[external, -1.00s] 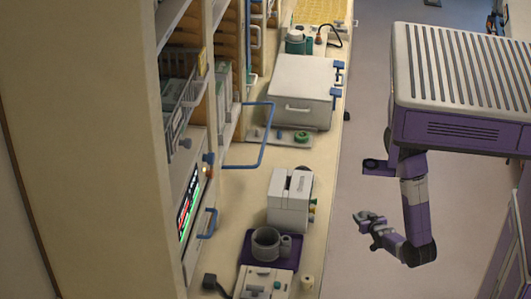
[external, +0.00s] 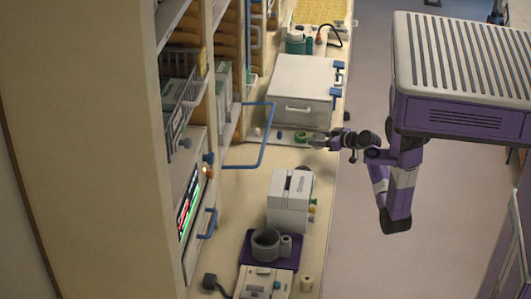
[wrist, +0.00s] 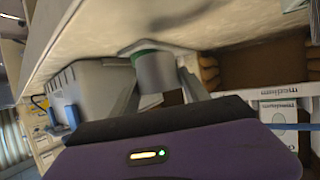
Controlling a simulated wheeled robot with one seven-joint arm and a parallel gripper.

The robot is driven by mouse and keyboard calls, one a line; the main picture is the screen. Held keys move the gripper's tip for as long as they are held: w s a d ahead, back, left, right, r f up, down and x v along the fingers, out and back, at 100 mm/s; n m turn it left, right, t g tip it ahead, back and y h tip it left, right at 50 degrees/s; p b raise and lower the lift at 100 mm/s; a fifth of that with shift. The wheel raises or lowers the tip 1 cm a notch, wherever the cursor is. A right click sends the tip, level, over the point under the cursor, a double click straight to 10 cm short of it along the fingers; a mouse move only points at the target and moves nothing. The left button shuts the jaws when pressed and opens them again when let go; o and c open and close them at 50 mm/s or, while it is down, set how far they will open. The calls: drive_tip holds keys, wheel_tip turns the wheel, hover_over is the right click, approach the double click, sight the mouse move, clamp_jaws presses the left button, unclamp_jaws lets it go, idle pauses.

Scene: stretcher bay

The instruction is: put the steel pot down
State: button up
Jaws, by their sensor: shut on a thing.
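My gripper (external: 322,143) is at the counter's right edge, just right of a green round piece (external: 303,136) on a pale board. In the wrist view, which shows the counter upside down, my gripper's two fingers (wrist: 158,97) are shut on a grey steel pot (wrist: 155,72), one finger on each side. The pot's far end is close to a green edge (wrist: 143,53) by the counter surface. I cannot tell whether they touch. In the external view the pot is too small to separate clearly from the fingers.
A white lidded box (external: 300,90) stands just behind the green piece. A white appliance (external: 290,200) and a purple tray (external: 290,258) with a grey vessel (external: 265,243) stand nearer. A blue rail (external: 265,140) juts from the shelves. Bare counter lies before the board.

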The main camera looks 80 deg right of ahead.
drive_tip(key=w+a+r+n+t+y+b, duration=0.1)
drive_tip(key=w+a+r+n+y, duration=0.2)
drive_tip(key=w, duration=0.4)
drive_tip(key=w+a+r+n+t+y+b, duration=0.1)
drive_tip(key=w+a+r+n+y, duration=0.25)
drive_tip(key=w, duration=0.35)
drive_tip(key=shift+m, duration=0.35)
drive_tip(key=f, duration=1)
drive_tip(key=shift+w+a+f+p, duration=0.1)
drive_tip(key=shift+a+f+p, duration=0.2)
drive_tip(key=shift+p, duration=0.05)
drive_tip(key=shift+f, duration=0.15)
drive_tip(key=o, duration=1.4)
drive_tip(key=b+v, duration=0.2)
drive_tip(key=v, duration=1)
drive_tip(key=shift+r, duration=0.2)
